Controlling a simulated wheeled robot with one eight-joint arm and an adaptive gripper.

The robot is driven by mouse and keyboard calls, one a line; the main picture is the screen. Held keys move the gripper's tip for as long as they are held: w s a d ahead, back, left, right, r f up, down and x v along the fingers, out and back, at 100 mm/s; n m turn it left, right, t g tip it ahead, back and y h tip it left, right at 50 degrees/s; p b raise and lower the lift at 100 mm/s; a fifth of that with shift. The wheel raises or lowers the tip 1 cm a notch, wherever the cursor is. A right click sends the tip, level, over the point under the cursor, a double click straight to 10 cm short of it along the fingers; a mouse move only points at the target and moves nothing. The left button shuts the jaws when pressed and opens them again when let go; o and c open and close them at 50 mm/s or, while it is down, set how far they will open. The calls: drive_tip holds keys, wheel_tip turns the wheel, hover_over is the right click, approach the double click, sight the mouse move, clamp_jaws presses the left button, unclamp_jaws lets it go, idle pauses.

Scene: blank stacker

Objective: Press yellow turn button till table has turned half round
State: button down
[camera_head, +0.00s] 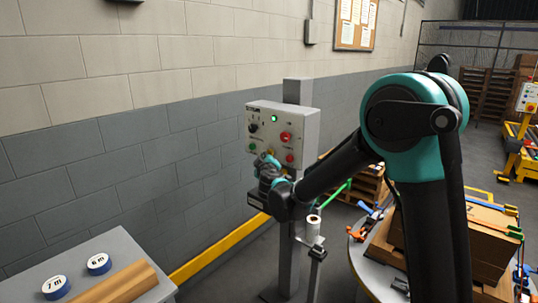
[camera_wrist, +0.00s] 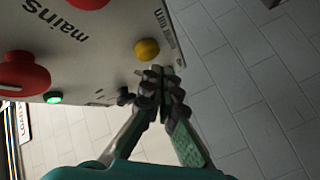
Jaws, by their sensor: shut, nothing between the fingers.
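The grey control box (camera_head: 284,128) stands on a post by the wall. In the wrist view the yellow button (camera_wrist: 147,50) is on its face, just beyond my fingertips; whether they touch it I cannot tell. My gripper (camera_wrist: 160,74) is shut and empty. In the head view my gripper (camera_head: 262,160) is at the lower left of the box face, and the yellow button cannot be made out there. A round table (camera_head: 361,262) with cardboard boxes (camera_head: 487,235) on it stands at the right, partly hidden by my arm.
The box also carries a red mushroom button (camera_head: 285,137), a lit green lamp (camera_head: 274,118) and a black knob (camera_head: 252,127). A grey bench (camera_head: 118,243) with blue tape rolls (camera_head: 98,263) is at the lower left. A yellow rail (camera_head: 220,249) runs along the wall.

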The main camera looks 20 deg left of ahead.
drive_tip(key=shift+w+d, duration=0.15)
drive_tip(key=shift+w, duration=0.25)
